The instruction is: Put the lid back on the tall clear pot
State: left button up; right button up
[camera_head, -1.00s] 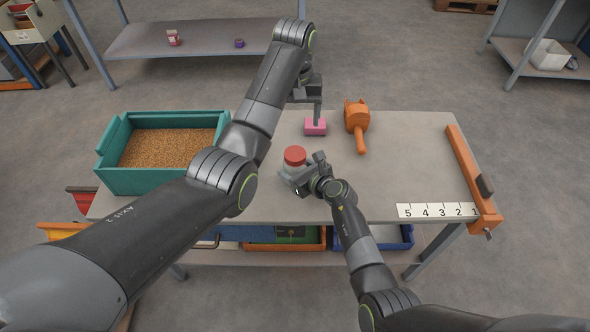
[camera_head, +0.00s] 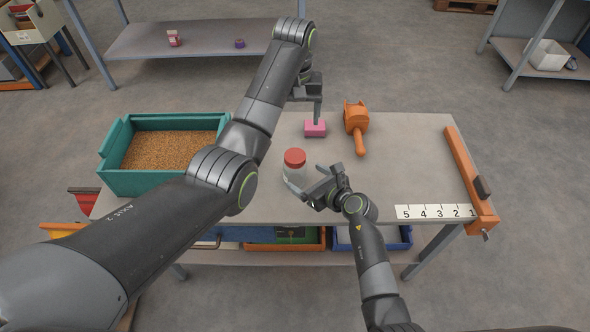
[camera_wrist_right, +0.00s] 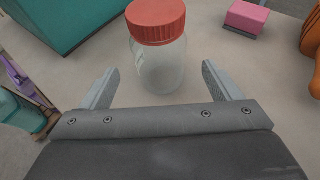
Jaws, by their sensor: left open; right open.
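The clear pot (camera_head: 294,174) stands upright on the table. Its red lid (camera_head: 295,157) sits on top and looks level; both also show in the right wrist view, the pot (camera_wrist_right: 160,68) below the lid (camera_wrist_right: 156,20). My right gripper (camera_head: 313,180) is open and empty, to the right of and nearer than the pot. In the right wrist view, the pot stands just beyond and between the spread fingers (camera_wrist_right: 160,78), apart from them. My left gripper (camera_head: 317,112) is open at the back of the table, just above or beside a pink block (camera_head: 315,129); I cannot tell whether they touch.
A teal bin (camera_head: 118,180) of grain stands at the left of the table. An orange scoop-like tool (camera_head: 357,122) lies behind the pot. An orange bar (camera_head: 468,175) and a numbered strip (camera_head: 435,211) lie at the right. The table's right middle is clear.

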jog(key=v, duration=1)
jog(key=shift+s+d, duration=0.25)
